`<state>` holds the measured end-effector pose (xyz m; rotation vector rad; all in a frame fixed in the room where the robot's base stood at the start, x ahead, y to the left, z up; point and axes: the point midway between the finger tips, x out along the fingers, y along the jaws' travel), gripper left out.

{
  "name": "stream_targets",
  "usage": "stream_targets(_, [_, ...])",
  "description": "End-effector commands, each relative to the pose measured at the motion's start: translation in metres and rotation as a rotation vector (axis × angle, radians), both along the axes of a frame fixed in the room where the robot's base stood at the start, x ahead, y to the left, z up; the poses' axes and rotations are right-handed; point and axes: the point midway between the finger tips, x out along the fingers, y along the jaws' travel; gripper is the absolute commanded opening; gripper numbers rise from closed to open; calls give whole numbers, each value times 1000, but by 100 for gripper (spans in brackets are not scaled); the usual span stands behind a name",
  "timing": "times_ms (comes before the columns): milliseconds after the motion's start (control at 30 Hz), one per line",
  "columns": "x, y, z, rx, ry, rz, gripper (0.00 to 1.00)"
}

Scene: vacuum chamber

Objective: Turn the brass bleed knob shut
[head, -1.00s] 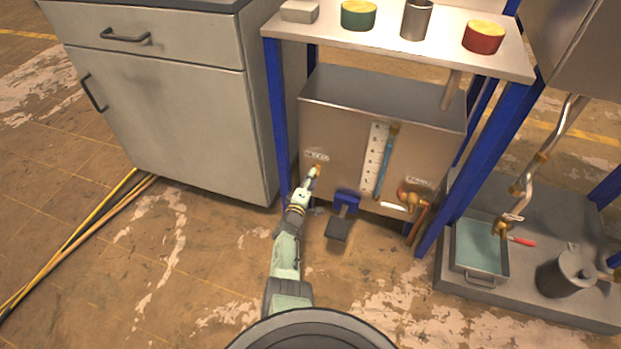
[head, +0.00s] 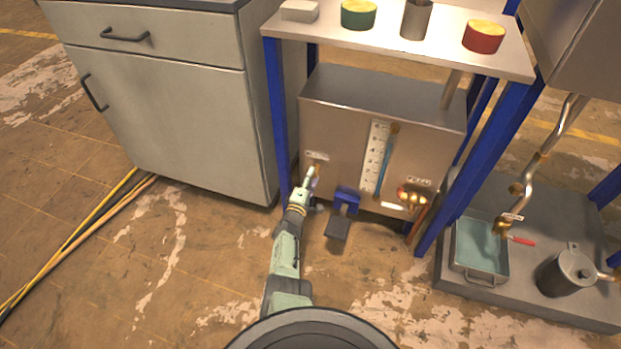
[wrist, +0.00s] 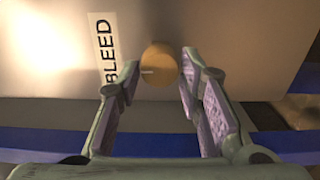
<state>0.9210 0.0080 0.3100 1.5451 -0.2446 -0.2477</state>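The brass bleed knob (wrist: 158,66) is a round disc with a pale line mark on the front of a metal tank (head: 345,140). A label reading BLEED (wrist: 105,50) is beside it in the wrist view. In the head view my gripper (head: 312,178) is at the tank's lower left and mostly hides the knob.
A sight gauge (head: 375,158) and another brass fitting (head: 412,197) are to the right on the tank. A blue pedal-like part (head: 346,200) is just right of my gripper. Blue frame legs (head: 278,110) flank the tank. A grey cabinet (head: 180,120) stands to the left.

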Motion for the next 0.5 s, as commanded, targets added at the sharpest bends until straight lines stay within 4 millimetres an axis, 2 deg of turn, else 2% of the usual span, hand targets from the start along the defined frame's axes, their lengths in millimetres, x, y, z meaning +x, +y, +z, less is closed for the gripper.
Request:
stream_targets(200, [0, 0, 0, 1, 0, 0, 50])
stream_targets(500, [0, 0, 0, 2, -1, 0, 50])
